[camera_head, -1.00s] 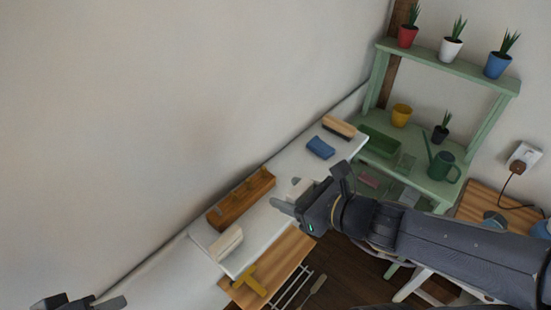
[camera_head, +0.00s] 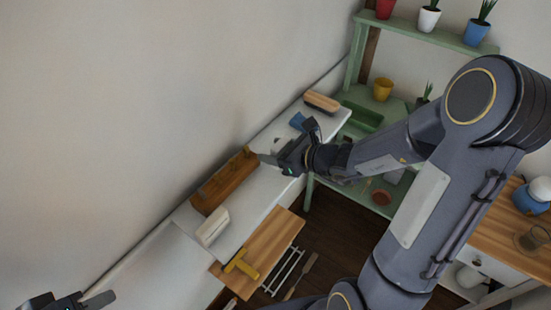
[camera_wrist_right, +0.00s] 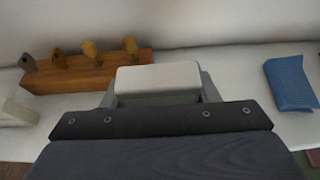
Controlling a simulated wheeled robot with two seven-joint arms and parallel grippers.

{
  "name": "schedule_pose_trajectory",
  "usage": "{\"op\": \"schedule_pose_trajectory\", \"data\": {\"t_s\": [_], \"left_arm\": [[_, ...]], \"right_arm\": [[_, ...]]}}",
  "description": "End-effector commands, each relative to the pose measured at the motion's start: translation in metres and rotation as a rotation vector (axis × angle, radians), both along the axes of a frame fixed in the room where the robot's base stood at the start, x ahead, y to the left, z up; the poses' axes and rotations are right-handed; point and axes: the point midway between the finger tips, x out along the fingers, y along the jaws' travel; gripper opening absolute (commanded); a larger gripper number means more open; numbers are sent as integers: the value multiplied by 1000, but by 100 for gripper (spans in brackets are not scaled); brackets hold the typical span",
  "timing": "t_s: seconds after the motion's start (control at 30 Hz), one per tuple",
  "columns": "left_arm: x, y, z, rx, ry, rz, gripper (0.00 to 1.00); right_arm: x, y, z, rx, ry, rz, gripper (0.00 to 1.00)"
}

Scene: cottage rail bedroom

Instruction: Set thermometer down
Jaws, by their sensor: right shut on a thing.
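The white, block-shaped thermometer (camera_wrist_right: 158,78) sits between the fingers of my right gripper (camera_wrist_right: 157,88), which is shut on it. In the head view my right gripper (camera_head: 272,160) is over the white shelf (camera_head: 245,218), between the wooden peg rack and the blue cloth. The gripper mostly hides the thermometer there. I cannot tell whether its underside touches the shelf. My left gripper (camera_head: 88,303) is at the bottom left edge, partly cut off, far from the thermometer.
The wooden peg rack (camera_head: 224,181) is close left of my right gripper, with a white box (camera_head: 213,227) nearer. A folded blue cloth (camera_head: 298,121) and a brush (camera_head: 322,103) lie to the right. A wooden board (camera_head: 262,247) sits lower. A green plant stand (camera_head: 357,60) stands behind.

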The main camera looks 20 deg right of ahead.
Motion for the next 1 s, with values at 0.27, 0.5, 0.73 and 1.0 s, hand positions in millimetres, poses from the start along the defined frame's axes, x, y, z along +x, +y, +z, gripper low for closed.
{"op": "schedule_pose_trajectory", "data": {"t_s": [0.27,0.5,0.73,1.0], "left_arm": [[0,0,-2,0,0,0,36],[0,0,-2,0,0,0,36],[0,0,-6,0,0,0,36],[0,0,-6,0,0,0,36]], "right_arm": [[2,-1,-34,1,4,-1,32],[2,-1,-34,-1,0,0,32],[2,-1,-37,-1,1,0,62],[2,-1,-37,-1,1,0,76]]}}
